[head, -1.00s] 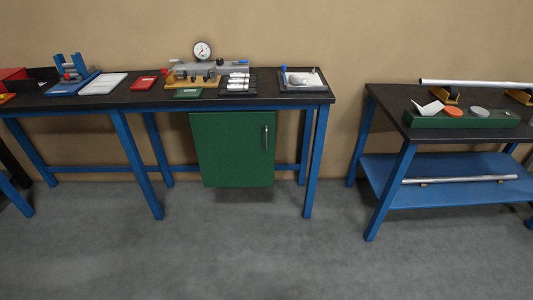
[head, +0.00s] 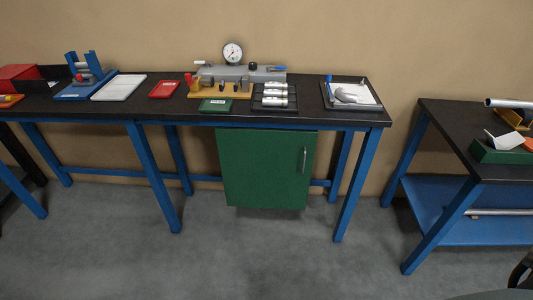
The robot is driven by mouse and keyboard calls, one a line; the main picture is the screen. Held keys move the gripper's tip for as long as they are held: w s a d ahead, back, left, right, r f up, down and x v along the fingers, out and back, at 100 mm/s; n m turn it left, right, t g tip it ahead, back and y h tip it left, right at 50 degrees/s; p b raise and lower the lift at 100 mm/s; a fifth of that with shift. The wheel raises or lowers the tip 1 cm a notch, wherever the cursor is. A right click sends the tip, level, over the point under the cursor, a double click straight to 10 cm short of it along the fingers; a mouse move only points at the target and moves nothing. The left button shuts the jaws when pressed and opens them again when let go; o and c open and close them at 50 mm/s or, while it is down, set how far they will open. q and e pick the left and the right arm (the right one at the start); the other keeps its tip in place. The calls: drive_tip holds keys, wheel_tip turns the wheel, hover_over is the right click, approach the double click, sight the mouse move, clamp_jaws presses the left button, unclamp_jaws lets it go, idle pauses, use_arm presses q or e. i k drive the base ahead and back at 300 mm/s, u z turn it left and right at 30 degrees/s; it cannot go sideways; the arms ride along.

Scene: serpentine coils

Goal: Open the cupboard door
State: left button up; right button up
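The green cupboard (head: 262,172) hangs under the right part of the long dark-topped workbench. Its front door is shut. A slim upright metal handle (head: 304,160) sits near the door's upper right edge. Neither gripper shows at the cupboard or anywhere I can make out. A dark piece at the bottom right corner may be part of my own arm, but too little of it shows to tell.
The workbench (head: 385,112) has blue legs, and one stands right of the cupboard. It carries a gauge device (head: 233,54), trays and small items. A second bench (head: 437,118) with a blue lower shelf (head: 430,198) stands right. The grey floor (head: 250,260) in front is clear.

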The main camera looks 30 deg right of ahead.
sight(261, 168)
drive_tip(key=z, duration=0.35)
drive_tip(key=i, duration=1.05)
drive_tip(key=z, duration=0.7)
